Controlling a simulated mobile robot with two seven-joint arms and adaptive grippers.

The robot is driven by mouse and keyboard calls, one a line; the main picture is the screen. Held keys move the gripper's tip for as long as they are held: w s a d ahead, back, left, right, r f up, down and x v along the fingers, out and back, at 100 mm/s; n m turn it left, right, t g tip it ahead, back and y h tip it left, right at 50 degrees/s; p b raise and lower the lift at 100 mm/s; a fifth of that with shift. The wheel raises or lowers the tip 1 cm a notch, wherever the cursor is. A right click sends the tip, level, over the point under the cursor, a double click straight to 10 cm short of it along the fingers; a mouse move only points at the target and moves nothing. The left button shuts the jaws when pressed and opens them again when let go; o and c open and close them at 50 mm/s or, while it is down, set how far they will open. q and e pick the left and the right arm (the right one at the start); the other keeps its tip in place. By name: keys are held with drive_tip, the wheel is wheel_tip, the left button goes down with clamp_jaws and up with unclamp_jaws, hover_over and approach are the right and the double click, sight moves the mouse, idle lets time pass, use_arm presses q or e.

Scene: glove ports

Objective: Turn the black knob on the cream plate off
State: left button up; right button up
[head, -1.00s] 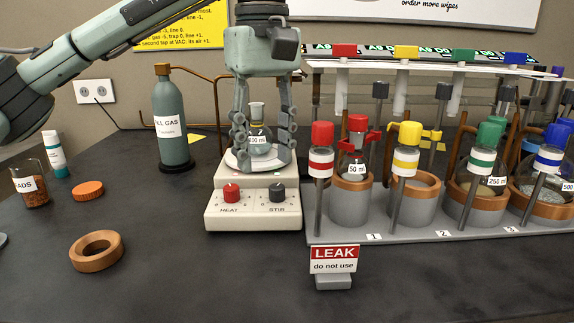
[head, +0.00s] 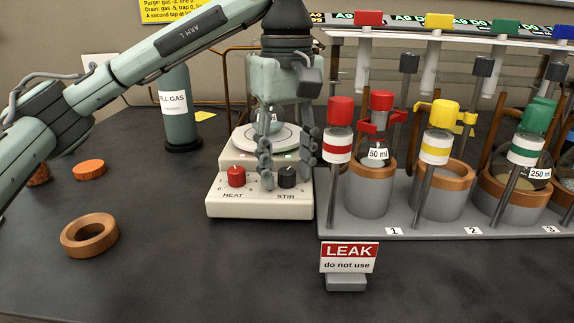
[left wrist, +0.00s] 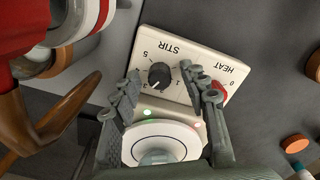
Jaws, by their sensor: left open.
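The cream plate (head: 260,205) is a hotplate with a red HEAT knob (head: 235,177) and a black STIR knob (head: 287,177). The black knob also shows in the left wrist view (left wrist: 160,76), with its pale mark towards the lower left, near a 3. My left gripper (head: 286,168) points down over the plate's front, its fingers apart on either side of the black knob. In the left wrist view the fingertips (left wrist: 160,78) flank the knob with gaps; I cannot tell any contact. One finger is close to the red knob. My right gripper is out of view.
A flask (left wrist: 157,158) stands on the round white top behind the fingers. A rack (head: 450,222) with coloured caps stands close on the right. A LEAK sign (head: 348,256) is in front. A gas bottle (head: 178,115) stands behind left. The front left table is mostly clear around a cork ring (head: 89,236).

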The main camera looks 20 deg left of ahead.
use_arm(q)
drive_tip(key=shift+c, duration=0.6)
clamp_jaws()
